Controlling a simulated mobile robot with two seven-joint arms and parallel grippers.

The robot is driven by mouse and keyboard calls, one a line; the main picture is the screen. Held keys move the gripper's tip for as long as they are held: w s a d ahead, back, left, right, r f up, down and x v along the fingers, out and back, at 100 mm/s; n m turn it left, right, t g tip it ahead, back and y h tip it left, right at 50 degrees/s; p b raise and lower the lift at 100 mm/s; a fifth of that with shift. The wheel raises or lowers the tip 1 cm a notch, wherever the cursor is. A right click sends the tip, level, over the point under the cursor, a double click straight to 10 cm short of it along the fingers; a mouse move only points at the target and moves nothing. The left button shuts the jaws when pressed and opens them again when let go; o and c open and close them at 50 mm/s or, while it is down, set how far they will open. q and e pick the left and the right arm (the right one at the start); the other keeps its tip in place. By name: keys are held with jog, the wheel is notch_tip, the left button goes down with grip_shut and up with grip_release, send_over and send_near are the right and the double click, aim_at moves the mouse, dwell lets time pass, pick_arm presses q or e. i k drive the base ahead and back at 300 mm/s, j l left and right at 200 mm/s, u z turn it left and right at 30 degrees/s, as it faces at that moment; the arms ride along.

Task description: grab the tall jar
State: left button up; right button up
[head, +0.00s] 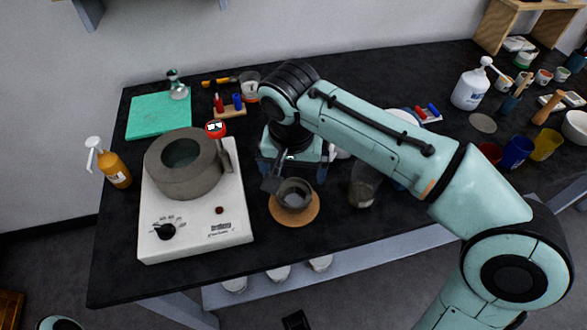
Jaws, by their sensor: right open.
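A clear, tall glass jar (362,190) stands upright on the black table, just right of the cork mat and partly below my right arm. Something pale shows at its bottom. My right gripper (296,178) is open and points down over the table, left of the jar and apart from it. Its fingers are above and around the far side of a dark grey bowl (294,194) on a round cork mat (292,215). I cannot tell whether they touch the bowl. My left gripper is out of view.
A white hotplate (195,232) bearing a thick grey ring-shaped vessel (184,165) stands left of the bowl. An amber pump bottle (115,170) is at the far left. Cups and a white pump bottle (470,88) stand at the right. The front table strip (270,245) is clear.

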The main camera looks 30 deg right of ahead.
aim_at(361, 196)
jog(key=k, duration=1)
